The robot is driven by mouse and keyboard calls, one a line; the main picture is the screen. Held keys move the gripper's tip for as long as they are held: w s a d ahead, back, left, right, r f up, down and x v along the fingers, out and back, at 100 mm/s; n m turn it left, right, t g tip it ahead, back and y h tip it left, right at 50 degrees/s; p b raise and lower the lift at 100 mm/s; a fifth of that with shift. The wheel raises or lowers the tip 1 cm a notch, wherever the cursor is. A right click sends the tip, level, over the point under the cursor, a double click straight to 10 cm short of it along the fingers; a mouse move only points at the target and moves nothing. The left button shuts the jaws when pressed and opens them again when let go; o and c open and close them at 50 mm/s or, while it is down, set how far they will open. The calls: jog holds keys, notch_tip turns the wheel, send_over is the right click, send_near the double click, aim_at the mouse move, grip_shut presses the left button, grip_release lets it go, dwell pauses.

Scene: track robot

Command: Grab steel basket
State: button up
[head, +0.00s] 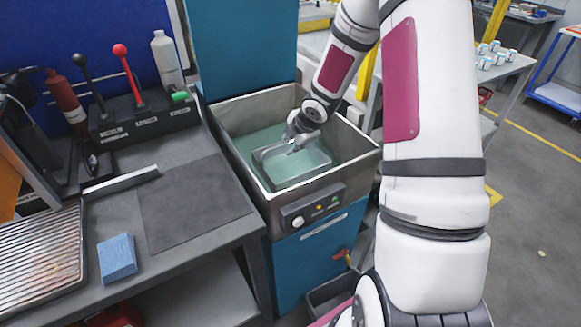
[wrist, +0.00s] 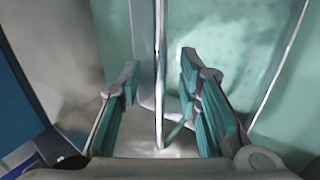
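The steel basket (head: 318,160) sits in the pale green bath of the metal tank (head: 360,158), under my gripper (head: 298,138). In the wrist view, a thin steel bar (wrist: 162,35) of the basket runs upright through the picture between my two fingers. My gripper (wrist: 160,78) is open, with one green-padded finger on each side of the bar and gaps on both sides. The basket's floor and far parts are partly hidden by my gripper and the liquid.
The tank's walls rise close around my gripper. Left of it is a workbench (head: 225,225) with a dark mat (head: 190,200), a blue sponge (head: 117,257), a lever box (head: 145,122) and a white bottle (head: 167,60). A table with several small jars stands at upper right.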

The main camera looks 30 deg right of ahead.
grip_shut()
jog(key=shift+r, duration=0.15)
